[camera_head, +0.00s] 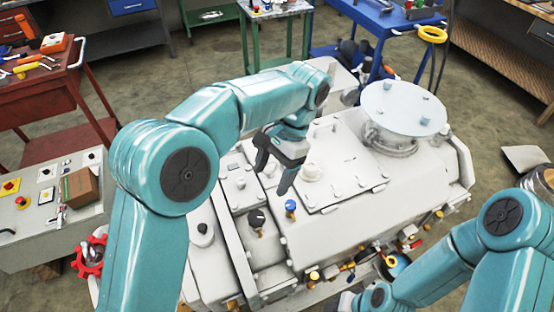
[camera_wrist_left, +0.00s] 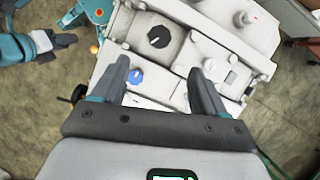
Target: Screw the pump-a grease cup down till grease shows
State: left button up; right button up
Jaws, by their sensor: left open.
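A large white pump housing (camera_head: 350,215) fills the middle of the head view. A blue-capped fitting (camera_head: 290,206) and a black knob (camera_head: 257,220) stand on its top; the left wrist view also shows the blue cap (camera_wrist_left: 136,76) and the black knob (camera_wrist_left: 158,36). I cannot tell which fitting is the pump-a grease cup, and no grease is visible. My left gripper (camera_head: 272,173) is open and empty above the housing; its fingers (camera_wrist_left: 163,90) show in the wrist view, with the blue cap beyond, near the left finger. My right gripper (camera_wrist_left: 55,43) is partly seen at the wrist view's left.
A round pale plate (camera_head: 404,108) sits on the housing's far right. Small brass fittings (camera_head: 313,276) line its front. A red handwheel (camera_head: 90,256) and a grey control box (camera_head: 50,205) stand at left. A red cart (camera_head: 45,95) and a blue table (camera_head: 385,20) stand behind.

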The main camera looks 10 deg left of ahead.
pick_arm(q)
jog(key=shift+v, duration=1.85)
jog(key=shift+s, duration=0.15)
